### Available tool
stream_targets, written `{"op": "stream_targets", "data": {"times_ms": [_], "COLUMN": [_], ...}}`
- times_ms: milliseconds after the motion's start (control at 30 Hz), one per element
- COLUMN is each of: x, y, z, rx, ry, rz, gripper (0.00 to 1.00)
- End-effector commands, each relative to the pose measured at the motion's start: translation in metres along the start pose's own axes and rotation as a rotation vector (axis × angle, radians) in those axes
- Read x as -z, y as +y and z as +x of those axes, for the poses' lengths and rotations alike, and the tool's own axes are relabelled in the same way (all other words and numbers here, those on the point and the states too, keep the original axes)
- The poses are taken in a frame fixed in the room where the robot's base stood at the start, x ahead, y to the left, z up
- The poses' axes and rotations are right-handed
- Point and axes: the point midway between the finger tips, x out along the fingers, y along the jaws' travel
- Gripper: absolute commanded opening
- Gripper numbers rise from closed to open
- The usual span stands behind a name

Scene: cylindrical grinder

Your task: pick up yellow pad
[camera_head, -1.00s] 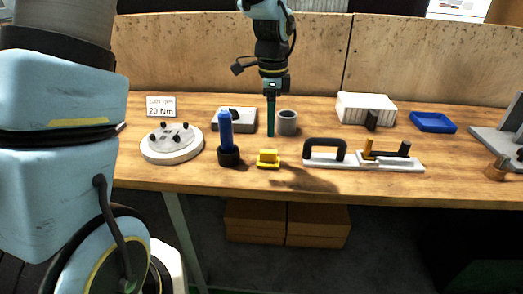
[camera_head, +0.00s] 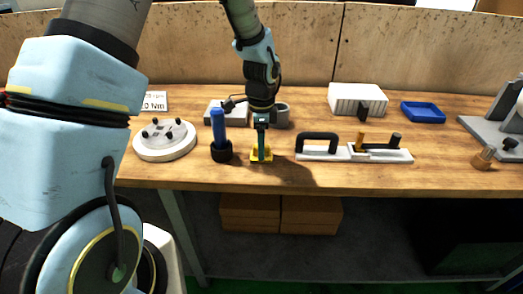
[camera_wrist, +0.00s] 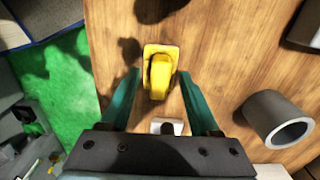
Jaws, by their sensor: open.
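The yellow pad (camera_head: 256,157) lies on the wooden table near its front edge. It has a flat base with a raised block on top, seen clearly in the wrist view (camera_wrist: 159,72). My gripper (camera_head: 261,156) is above the pad and hides part of it in the head view. In the wrist view my two green fingers (camera_wrist: 162,88) are apart, one on each side of the pad's near end. Nothing is held. I cannot tell the exact height of the fingertips over the pad.
A blue-handled tool (camera_head: 219,132) stands close left of the pad. A grey ring (camera_head: 282,118) stands behind, right of my gripper. A white fixture with a black handle (camera_head: 318,152) lies to the right. A round white disc (camera_head: 165,142) is farther left.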

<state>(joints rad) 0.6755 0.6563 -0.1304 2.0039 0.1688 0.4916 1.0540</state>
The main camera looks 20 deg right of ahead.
Motion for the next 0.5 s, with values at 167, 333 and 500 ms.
{"op": "stream_targets", "data": {"times_ms": [167,333,500], "x": [0.0000,0.0001,0.0001], "y": [0.0001,0.0001,0.0001], "z": [0.0061,0.0061,0.0060], "rx": [0.000,0.000,0.000], "ry": [0.000,0.000,0.000], "rz": [0.000,0.000,0.000], "gripper": [0.62,0.59,0.40]}}
